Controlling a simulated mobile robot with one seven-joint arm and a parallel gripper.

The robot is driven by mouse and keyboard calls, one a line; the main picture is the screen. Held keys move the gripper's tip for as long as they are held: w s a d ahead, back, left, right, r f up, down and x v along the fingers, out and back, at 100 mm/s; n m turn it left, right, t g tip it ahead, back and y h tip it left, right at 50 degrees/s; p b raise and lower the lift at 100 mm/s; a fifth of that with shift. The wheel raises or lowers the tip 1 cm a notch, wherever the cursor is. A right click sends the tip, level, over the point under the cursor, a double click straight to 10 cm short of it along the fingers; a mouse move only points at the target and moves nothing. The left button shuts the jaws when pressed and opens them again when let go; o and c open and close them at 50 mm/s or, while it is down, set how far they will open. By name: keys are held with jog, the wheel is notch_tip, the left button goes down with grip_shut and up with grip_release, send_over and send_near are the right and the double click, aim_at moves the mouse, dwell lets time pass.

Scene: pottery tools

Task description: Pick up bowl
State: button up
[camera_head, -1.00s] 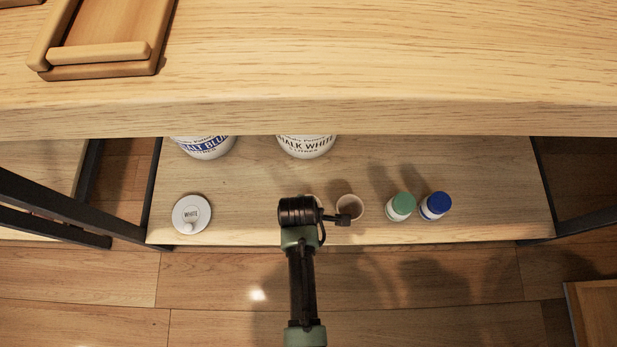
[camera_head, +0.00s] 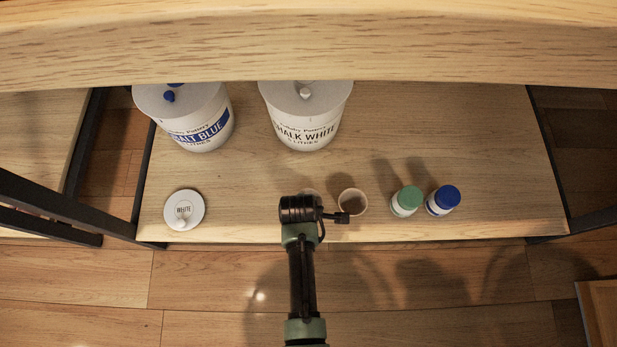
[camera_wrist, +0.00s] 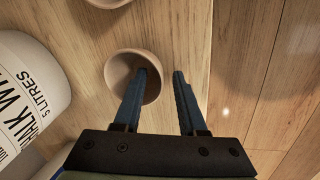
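A small round beige bowl (camera_wrist: 112,72) stands on the lower shelf in the wrist view. My gripper (camera_wrist: 162,76) is open, with two blue fingers apart. The left finger overlaps the bowl's opening and the right finger is outside its right rim. I cannot tell whether either touches it. In the head view only a bit of this bowl (camera_head: 311,191) shows behind my arm, and my fingers are hidden there. A second similar bowl (camera_head: 361,204) stands just to the right; its edge shows at the top of the wrist view (camera_wrist: 108,3).
Green-capped (camera_head: 407,199) and blue-capped (camera_head: 444,199) jars stand to the right. A white lid (camera_head: 184,211) lies left. Cobalt blue (camera_head: 200,122) and chalk white (camera_head: 305,115) buckets stand behind. The thick upper tabletop (camera_head: 310,45) overhangs the shelf's back.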

grip_shut()
